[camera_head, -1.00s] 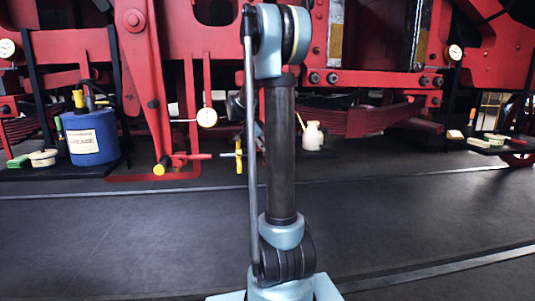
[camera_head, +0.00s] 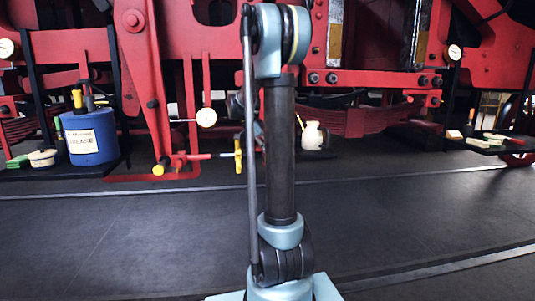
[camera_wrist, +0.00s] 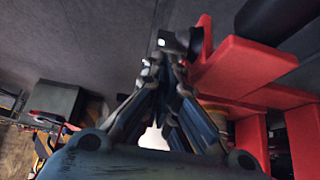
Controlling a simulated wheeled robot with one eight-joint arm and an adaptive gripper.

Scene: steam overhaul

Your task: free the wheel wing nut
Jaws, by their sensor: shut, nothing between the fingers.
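My gripper (camera_wrist: 165,68) shows in the wrist view with its fingers drawn together and nothing held between them. A small dark part with a white spot (camera_wrist: 172,42) lies just beyond the fingertips, beside a red bar; I cannot tell whether they touch. In the head view my arm hides most of the gripper. A yellow upright piece (camera_head: 238,157), perhaps the wing nut, shows just left of my arm, near a red linkage with a yellow knob (camera_head: 159,169). I cannot tell for sure which part is the wheel wing nut.
Red locomotive framework (camera_head: 375,78) spans the back. A blue grease tub (camera_head: 92,140) stands at left on a dark shelf. The dark floor (camera_head: 420,215) in front is clear.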

